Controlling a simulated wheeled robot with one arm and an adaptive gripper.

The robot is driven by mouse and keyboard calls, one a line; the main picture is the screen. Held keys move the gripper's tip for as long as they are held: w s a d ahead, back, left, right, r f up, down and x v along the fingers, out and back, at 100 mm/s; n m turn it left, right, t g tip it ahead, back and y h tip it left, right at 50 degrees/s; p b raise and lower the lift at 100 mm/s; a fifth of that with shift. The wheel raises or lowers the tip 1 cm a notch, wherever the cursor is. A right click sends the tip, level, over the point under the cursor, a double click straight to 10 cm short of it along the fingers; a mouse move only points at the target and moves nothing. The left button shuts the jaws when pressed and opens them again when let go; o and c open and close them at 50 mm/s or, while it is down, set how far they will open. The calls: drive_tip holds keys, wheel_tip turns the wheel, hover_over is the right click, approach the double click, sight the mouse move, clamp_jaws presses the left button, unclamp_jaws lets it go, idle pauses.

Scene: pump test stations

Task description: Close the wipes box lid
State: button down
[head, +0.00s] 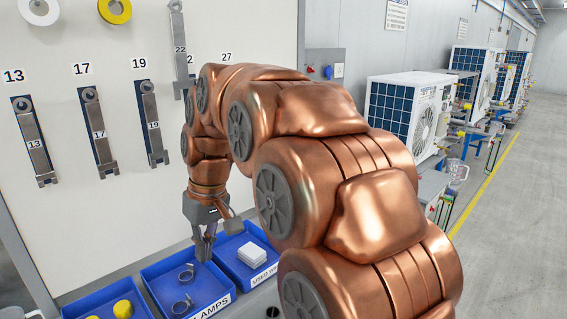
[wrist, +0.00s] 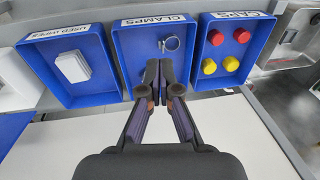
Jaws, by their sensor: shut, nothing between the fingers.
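No box with a clearly visible lid shows in either view. A small white block, perhaps folded wipes or a box (head: 252,254), lies in the blue used-wipes bin (head: 228,265); it also shows in the wrist view (wrist: 73,66). I cannot make out a lid on it. My gripper (head: 204,247) points down by the clamps bin (head: 222,290), left of the white block and apart from it. In the wrist view my gripper (wrist: 160,72) has its fingertips together with nothing between them.
The clamps bin holds metal ring clamps (wrist: 169,44). The caps bin (wrist: 205,80) holds red and yellow caps (wrist: 231,64). A white board (head: 100,150) with hanging numbered tools (head: 98,132) stands behind the bins. A pale bare surface (wrist: 60,145) lies in front.

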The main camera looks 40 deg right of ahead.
drive_tip(key=w+d+r+t, duration=0.1)
drive_tip(key=w+d+r, duration=0.35)
drive_tip(key=d, duration=0.45)
drive_tip(key=w+d+r+t+p, duration=0.1)
drive_tip(key=w+d+r+t, duration=0.15)
drive_tip(key=w+d, duration=0.45)
drive_tip(key=w+d+r+t, duration=0.1)
drive_tip(key=w+d+r, duration=0.25)
drive_tip(key=d, duration=0.75)
drive_tip(key=s+d+r+h, duration=0.1)
drive_tip(key=s+d+h, duration=0.1)
drive_tip(key=d, duration=0.6)
drive_tip(key=shift+w+d+f+b, duration=0.1)
drive_tip(key=shift+w+f+b, duration=0.3)
drive_tip(key=shift+f, duration=1.05)
drive_tip(key=shift+w+d+f+b, duration=0.15)
drive_tip(key=shift+f+b, duration=0.4)
drive_tip(key=shift+f, duration=0.85)
drive_tip(key=shift+w+d+f+b, duration=0.15)
drive_tip(key=shift+f+b, duration=0.35)
drive_tip(key=shift+f, duration=0.95)
drive_tip(key=shift+s+a+f, duration=0.1)
drive_tip(key=shift+s+f, duration=0.05)
drive_tip(key=shift+s, duration=0.15)
